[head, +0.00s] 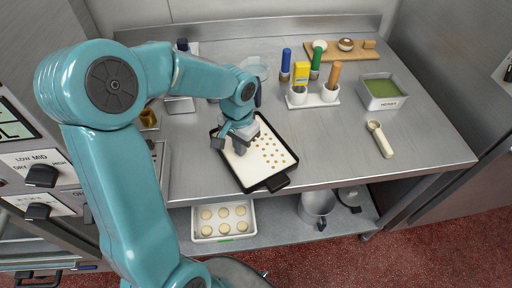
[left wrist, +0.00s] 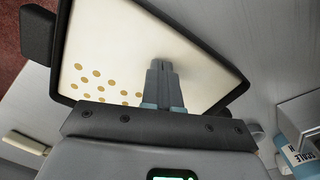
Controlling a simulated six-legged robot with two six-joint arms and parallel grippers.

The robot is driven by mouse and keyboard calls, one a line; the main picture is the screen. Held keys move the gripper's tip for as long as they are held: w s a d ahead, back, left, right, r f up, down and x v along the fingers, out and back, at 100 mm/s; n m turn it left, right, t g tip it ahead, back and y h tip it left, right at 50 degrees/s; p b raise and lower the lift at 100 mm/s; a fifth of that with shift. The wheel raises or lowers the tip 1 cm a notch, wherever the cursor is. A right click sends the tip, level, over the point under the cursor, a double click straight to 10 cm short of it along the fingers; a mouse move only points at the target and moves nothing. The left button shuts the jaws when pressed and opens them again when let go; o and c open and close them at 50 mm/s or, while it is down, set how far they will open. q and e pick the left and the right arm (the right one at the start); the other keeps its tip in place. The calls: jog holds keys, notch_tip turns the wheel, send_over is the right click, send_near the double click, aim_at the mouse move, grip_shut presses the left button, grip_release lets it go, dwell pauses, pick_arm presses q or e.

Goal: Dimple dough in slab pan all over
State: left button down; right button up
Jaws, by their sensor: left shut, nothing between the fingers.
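The dark slab pan (head: 278,183) lies on the steel table and holds a flat sheet of pale dough (head: 255,173). Brown dimples (head: 276,154) mark the dough in rows on its right side; the left and near-left part looks smooth. My left gripper (head: 240,149) is over the left part of the dough, fingers pointing down. In the left wrist view its closed fingers (left wrist: 161,67) reach over pale dough (left wrist: 110,35), with the dimples (left wrist: 95,82) off to the left. I cannot tell whether the tips touch the dough. The gripper hides part of the dough. My right gripper is out of view.
Behind the pan stand a white holder with bottles (head: 312,97) and a wooden board (head: 340,50). To the right are a tub with green contents (head: 383,92) and a cream scoop (head: 380,139). A tray of dough rounds (head: 222,221) sits on the lower shelf.

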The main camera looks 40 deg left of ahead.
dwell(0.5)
pick_arm(q)
jog(key=shift+r+p, duration=0.6)
jog(key=shift+r, duration=0.05)
jog(key=shift+r+p, duration=0.6)
jog(key=shift+r, duration=0.3)
jog(key=shift+f, duration=0.1)
jog(key=shift+w, duration=0.15)
jog(key=w+a+p, duration=0.1)
jog(key=w, duration=0.1)
jog(key=w+a+p, duration=0.1)
jog(key=w, duration=0.2)
jog(key=w+a+p, duration=0.1)
jog(key=w, duration=0.1)
jog(key=shift+w+a, duration=0.15)
jog(key=shift+w, duration=0.15)
jog(key=shift+w+a, duration=0.25)
jog(key=shift+w, duration=0.2)
